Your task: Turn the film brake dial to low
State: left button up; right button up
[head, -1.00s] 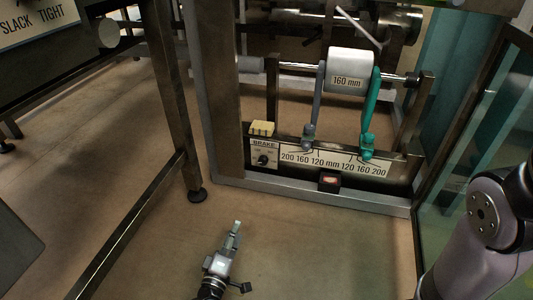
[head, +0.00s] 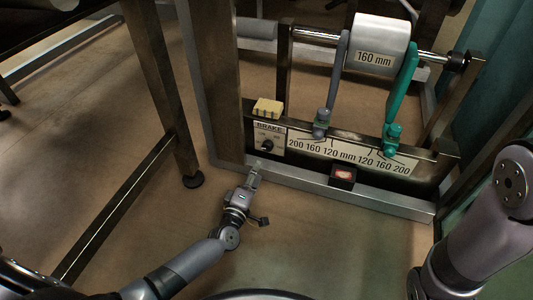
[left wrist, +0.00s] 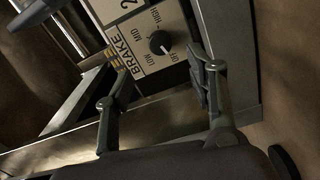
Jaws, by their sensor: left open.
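The film brake dial (head: 267,146) is a round black knob on a white plate marked BRAKE, at the left end of the low panel. In the left wrist view the dial (left wrist: 160,43) shows large, with LOW, MID and HIGH printed around it. A pale mark sits on the knob's lower right; I cannot tell surely which setting it indicates. My left gripper (head: 256,168) is just in front of and below the plate. In the left wrist view its fingers (left wrist: 158,72) are apart and empty, with the dial beyond the gap between them. My right gripper is out of view.
A yellow ribbed block (head: 267,108) sits on the panel above the plate. A scale strip (head: 345,154), grey and green roll arms, a white 160 mm roll (head: 379,42) and a red-lit switch (head: 343,175) are to the right. A frame leg (head: 193,179) stands left.

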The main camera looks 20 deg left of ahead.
aim_at(267, 149)
pick_arm(q)
jog(key=w+b, duration=0.4)
jog(key=w, duration=0.5)
jog(key=shift+w+d+f, duration=0.1)
jog(key=shift+w+f, duration=0.05)
jog(key=shift+w, duration=0.25)
jog(key=shift+w+b, duration=0.3)
jog(key=shift+w, duration=0.25)
jog(key=shift+c, duration=0.5)
jog(key=c, duration=1)
